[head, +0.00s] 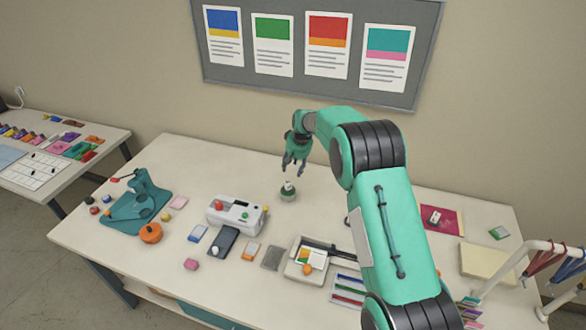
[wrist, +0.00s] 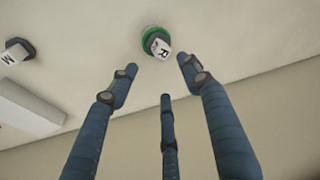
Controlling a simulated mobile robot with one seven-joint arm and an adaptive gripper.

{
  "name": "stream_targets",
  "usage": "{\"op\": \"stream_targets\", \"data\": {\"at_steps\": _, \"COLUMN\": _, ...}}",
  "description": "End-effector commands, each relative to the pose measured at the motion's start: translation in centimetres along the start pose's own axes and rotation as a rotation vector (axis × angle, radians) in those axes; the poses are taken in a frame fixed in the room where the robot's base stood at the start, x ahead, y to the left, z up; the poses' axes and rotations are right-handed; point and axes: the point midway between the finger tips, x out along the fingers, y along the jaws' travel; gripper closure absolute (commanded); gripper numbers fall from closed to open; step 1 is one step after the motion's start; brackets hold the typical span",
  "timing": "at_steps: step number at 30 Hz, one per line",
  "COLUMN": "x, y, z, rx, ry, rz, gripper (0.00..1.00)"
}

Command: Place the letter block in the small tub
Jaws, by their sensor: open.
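A white letter block marked R (wrist: 158,45) shows in the wrist view at the small round green tub (wrist: 146,35), tilted, with its lower part within or over the rim; I cannot tell how deep it sits. In the head view the block (head: 288,185) shows as a small pale shape on top of the tub (head: 288,196), which stands on the table. My gripper (head: 294,168) is open and empty above the tub, its fingers pointing down. In the wrist view its fingers (wrist: 157,72) are spread, apart from the block.
Another white block with a letter (wrist: 18,50) sits on a dark base at the left of the wrist view. A white laminator-like machine (head: 237,214) stands left of the tub in the head view. A tray (head: 292,270) lies in front.

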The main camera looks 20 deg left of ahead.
Motion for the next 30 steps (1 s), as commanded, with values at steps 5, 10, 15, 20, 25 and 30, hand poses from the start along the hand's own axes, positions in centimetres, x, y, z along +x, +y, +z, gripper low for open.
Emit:
{"op": "stream_targets", "data": {"at_steps": 5, "x": 0.0, "y": 0.0, "z": 0.0, "rx": 0.0, "ry": 0.0, "rz": 0.0, "gripper": 0.52}}
{"op": "stream_targets", "data": {"at_steps": 10, "x": 0.0, "y": 0.0, "z": 0.0, "rx": 0.0, "ry": 0.0, "rz": 0.0, "gripper": 0.52}}
{"op": "stream_targets", "data": {"at_steps": 15, "x": 0.0, "y": 0.0, "z": 0.0, "rx": 0.0, "ry": 0.0, "rz": 0.0, "gripper": 0.52}}
{"op": "stream_targets", "data": {"at_steps": 20, "x": 0.0, "y": 0.0, "z": 0.0, "rx": 0.0, "ry": 0.0, "rz": 0.0, "gripper": 0.52}}
{"op": "stream_targets", "data": {"at_steps": 25, "x": -0.9, "y": 0.3, "z": 0.0, "rx": 0.004, "ry": 0.003, "rz": 0.002, "gripper": 0.52}}
{"op": "stream_targets", "data": {"at_steps": 30, "x": -3.8, "y": 1.5, "z": 0.2, "rx": 0.016, "ry": 0.01, "rz": 0.008, "gripper": 0.52}}
